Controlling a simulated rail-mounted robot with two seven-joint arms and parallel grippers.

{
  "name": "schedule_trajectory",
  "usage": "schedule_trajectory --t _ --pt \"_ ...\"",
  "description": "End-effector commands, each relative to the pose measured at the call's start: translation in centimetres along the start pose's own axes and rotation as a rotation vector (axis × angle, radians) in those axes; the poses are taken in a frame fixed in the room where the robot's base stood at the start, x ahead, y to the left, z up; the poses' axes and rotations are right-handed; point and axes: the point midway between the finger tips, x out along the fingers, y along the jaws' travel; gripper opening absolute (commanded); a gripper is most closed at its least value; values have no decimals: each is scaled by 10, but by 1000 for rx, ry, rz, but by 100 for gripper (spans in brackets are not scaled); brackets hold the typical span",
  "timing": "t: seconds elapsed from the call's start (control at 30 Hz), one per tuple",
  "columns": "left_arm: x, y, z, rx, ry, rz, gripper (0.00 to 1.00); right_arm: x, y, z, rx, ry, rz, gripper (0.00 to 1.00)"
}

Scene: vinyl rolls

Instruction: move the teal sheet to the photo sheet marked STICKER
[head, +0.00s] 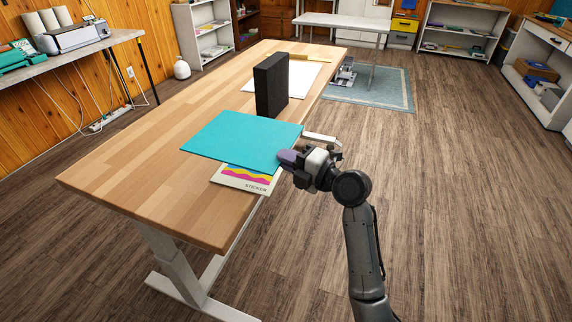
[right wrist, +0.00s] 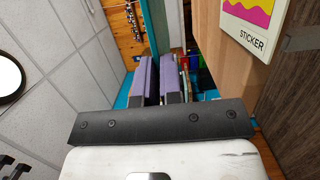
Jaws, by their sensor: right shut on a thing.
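The teal sheet (head: 238,140) is a flat rectangle over the front part of the table, covering the upper part of the STICKER sheet in the head view. My right gripper (head: 287,158) is shut on its right edge. In the right wrist view the teal sheet (right wrist: 152,25) runs edge-on between the purple fingers of my right gripper (right wrist: 157,78). The photo sheet marked STICKER (head: 258,184) lies at the table's right edge, with pink and yellow waves; it also shows in the right wrist view (right wrist: 256,33), apart from the teal sheet. My left gripper is out of view.
A black upright block (head: 271,86) stands on the wooden table (head: 130,178) behind the teal sheet. A white sheet (head: 300,77) and a yellow strip (head: 308,57) lie farther back. The table's left and front parts are clear.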

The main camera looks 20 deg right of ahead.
Motion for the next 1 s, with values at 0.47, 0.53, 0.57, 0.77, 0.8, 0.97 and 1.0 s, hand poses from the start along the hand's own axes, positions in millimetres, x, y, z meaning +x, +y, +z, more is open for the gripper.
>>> schedule_trajectory --t 0.47,0.53,0.57,0.77,0.8,0.97,1.0 --pt "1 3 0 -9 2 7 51 0 -11 -3 -2 14 2 0" --pt "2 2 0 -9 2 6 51 0 -12 -3 -2 14 2 0" --pt "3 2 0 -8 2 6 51 0 -12 -3 -3 14 2 0" --pt "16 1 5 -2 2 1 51 -4 -16 -4 -4 16 4 0" --pt "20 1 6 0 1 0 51 -3 -20 -4 -2 17 3 0" --pt "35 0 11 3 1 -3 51 -3 -34 -4 -2 16 4 0" --pt "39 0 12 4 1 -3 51 -3 -37 -4 -2 16 4 0"
